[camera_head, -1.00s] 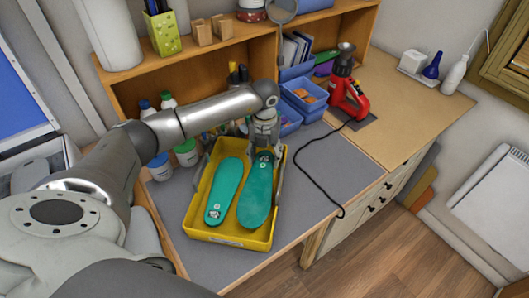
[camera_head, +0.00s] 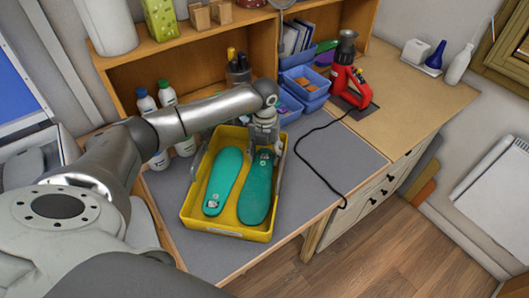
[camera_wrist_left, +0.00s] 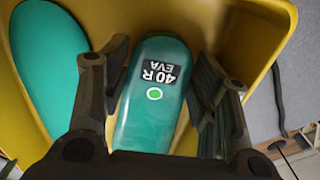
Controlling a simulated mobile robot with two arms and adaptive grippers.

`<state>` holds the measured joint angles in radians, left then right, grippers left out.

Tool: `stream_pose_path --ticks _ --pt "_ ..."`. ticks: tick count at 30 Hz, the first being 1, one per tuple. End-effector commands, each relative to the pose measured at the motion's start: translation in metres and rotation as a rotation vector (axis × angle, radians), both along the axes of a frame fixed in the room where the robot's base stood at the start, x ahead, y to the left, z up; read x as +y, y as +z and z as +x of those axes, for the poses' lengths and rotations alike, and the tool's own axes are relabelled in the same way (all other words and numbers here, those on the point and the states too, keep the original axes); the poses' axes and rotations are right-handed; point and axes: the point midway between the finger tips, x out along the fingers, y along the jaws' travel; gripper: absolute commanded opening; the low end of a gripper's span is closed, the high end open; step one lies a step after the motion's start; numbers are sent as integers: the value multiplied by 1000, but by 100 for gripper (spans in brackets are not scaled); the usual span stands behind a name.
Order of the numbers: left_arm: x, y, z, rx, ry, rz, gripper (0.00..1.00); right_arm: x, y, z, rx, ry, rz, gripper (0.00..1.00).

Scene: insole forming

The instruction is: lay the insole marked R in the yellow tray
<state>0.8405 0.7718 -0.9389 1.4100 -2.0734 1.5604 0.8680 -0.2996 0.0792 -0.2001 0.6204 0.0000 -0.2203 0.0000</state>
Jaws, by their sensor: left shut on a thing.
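The teal insole marked R (camera_head: 257,190) is over the right half of the yellow tray (camera_head: 228,234), roughly lengthwise. In the left wrist view its label (camera_wrist_left: 154,73) reads 40 R EVA, above a green dot. My left gripper (camera_head: 266,150) is shut on its far end, with one finger on each side. I cannot tell whether its underside touches the tray floor. A second teal insole (camera_head: 223,180) lies in the tray's left half, apart from it; it also shows in the left wrist view (camera_wrist_left: 48,60). My right gripper is not in view.
Blue bins (camera_head: 305,85) and a red tool (camera_head: 350,82) with a black cord (camera_head: 312,160) stand right of the tray. White bottles (camera_head: 158,157) stand behind it at left. The grey mat (camera_head: 335,170) is clear right of the cord.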

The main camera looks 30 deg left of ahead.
Motion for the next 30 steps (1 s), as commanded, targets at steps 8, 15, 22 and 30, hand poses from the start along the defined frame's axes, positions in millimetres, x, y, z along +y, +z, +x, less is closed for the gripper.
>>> stream_pose_path --ticks 8,15,22,30 --pt "0 -3 0 0 0 0 38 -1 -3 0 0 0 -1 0" --pt "0 -6 0 0 0 0 38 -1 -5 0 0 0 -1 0" --pt "0 -6 0 0 0 0 72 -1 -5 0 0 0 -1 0" --pt "0 -6 0 0 0 -1 80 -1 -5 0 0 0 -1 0"
